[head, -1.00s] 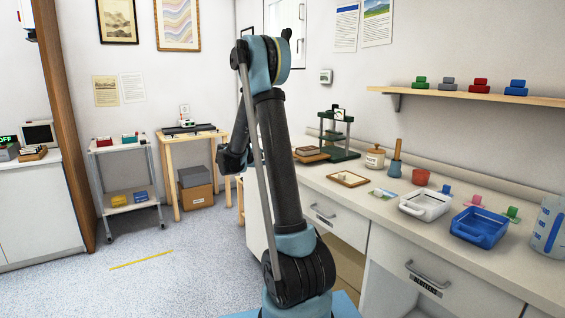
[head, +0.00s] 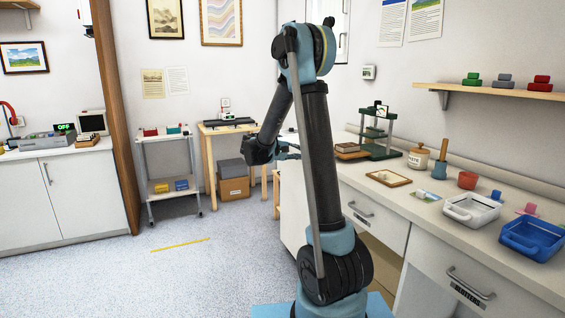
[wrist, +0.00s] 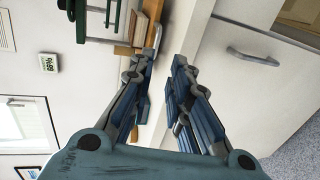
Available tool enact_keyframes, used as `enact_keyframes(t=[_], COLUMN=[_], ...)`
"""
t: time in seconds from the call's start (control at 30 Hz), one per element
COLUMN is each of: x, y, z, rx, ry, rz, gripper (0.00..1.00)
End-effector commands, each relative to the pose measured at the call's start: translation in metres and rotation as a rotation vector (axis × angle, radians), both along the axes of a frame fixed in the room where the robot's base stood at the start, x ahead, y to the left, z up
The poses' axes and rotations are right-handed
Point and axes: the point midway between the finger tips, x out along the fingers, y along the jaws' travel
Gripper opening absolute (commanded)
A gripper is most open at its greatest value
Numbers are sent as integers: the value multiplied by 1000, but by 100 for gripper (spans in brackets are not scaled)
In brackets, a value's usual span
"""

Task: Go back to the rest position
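My gripper (wrist: 165,70) shows in the wrist view with its two fingers apart and nothing between them. Behind the fingers are the counter's edge and a white drawer front. In the head view my arm stands upright in the middle and folds at the top. Its forearm hangs down on the left side, and my gripper (head: 287,152) shows only in part there, left of the counter and partly hidden by my arm. It touches nothing that I can see.
The counter (head: 480,262) on the right holds a white tray (head: 471,210), a blue tray (head: 533,238), a green press (head: 378,135) and a paste jar (head: 418,157). A wheeled cart (head: 168,175) and a wooden table (head: 209,160) stand at the back. The floor (head: 200,270) at left is clear.

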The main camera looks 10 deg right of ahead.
Motion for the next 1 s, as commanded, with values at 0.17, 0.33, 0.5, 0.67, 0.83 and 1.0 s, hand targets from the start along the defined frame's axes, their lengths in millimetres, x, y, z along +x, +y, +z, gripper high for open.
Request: enact_keyframes(t=[0.17, 0.33, 0.5, 0.67, 0.83, 1.0], x=[-31, -69, -110, -150, -193, -235], y=[-17, -31, -41, -45, -45, -41], z=[4, 3, -2, -9, -20, -34], rx=[88, 202, 317, 425, 541, 659], ry=[24, 50, 70, 86, 97, 103], rz=[-10, -20, -29, -40, -50, -60], gripper=[17, 17, 17, 17, 17, 17])
